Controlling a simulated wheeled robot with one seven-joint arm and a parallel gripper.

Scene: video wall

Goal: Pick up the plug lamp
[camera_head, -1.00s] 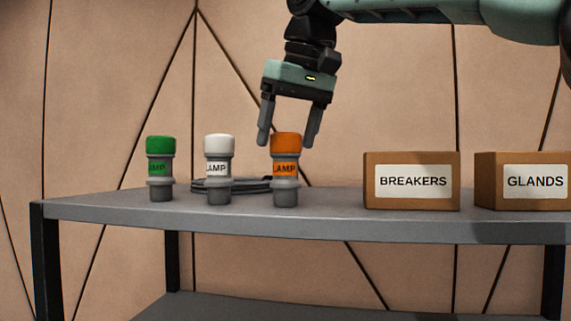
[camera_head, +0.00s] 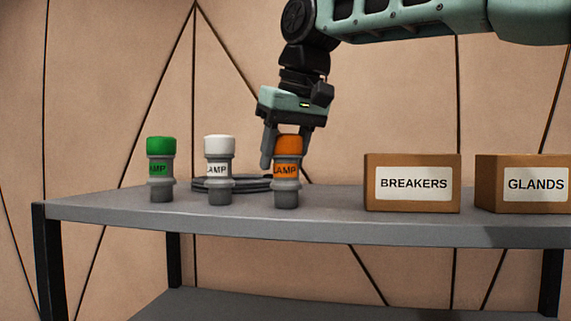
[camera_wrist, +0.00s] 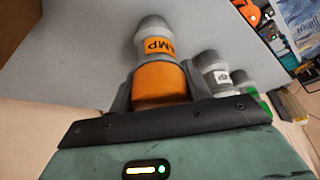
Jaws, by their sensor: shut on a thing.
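Three plug lamps stand upright in a row on the grey table: a green-capped lamp (camera_head: 161,168), a white-capped lamp (camera_head: 219,169) and an orange-capped lamp (camera_head: 287,170). My gripper (camera_head: 284,158) points down over the orange lamp. In the wrist view the orange lamp (camera_wrist: 158,80) sits between the two fingers of my gripper (camera_wrist: 155,88), which are shut on its cap. The white lamp (camera_wrist: 212,72) and part of the green lamp (camera_wrist: 259,100) show to its right. The orange lamp still stands on the table top.
The grey table (camera_head: 330,226) has a box marked BREAKERS (camera_head: 412,183) and a box marked GLANDS (camera_head: 523,183) on its right. A dark coiled cable (camera_head: 250,184) lies behind the lamps. Free table lies between the orange lamp and the BREAKERS box.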

